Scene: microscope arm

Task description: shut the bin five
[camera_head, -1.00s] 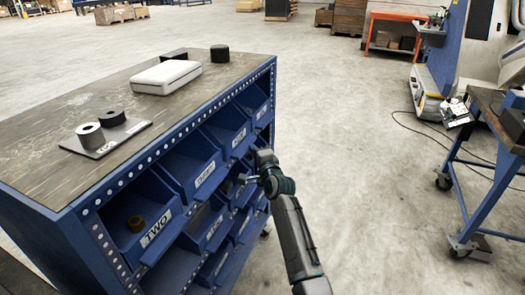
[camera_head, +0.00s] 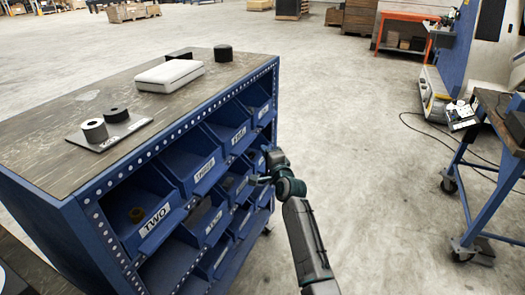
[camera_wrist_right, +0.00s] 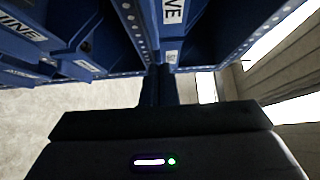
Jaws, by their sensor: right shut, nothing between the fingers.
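The blue bin cabinet (camera_head: 95,215) stands at left, its front rows holding labelled bins. In the top row I read bin TWO (camera_head: 157,216) nearest me, then bin THREE (camera_head: 204,170); the farther labels, including the far top bin (camera_head: 263,110), are too small to read surely. In the right wrist view a label ending in "VE" (camera_wrist_right: 172,11) shows at the top, probably bin five, mostly out of frame. My right gripper (camera_head: 258,178) is shut and empty in front of the cabinet's far part; its fingers (camera_wrist_right: 158,88) point toward the bins. Contact cannot be told. My left gripper is out of view.
A white case (camera_head: 170,76), dark cylinders (camera_head: 223,53) and a plate with rolls (camera_head: 108,133) lie on the cabinet top. Bin NINE (camera_wrist_right: 22,28) is left in the wrist view.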

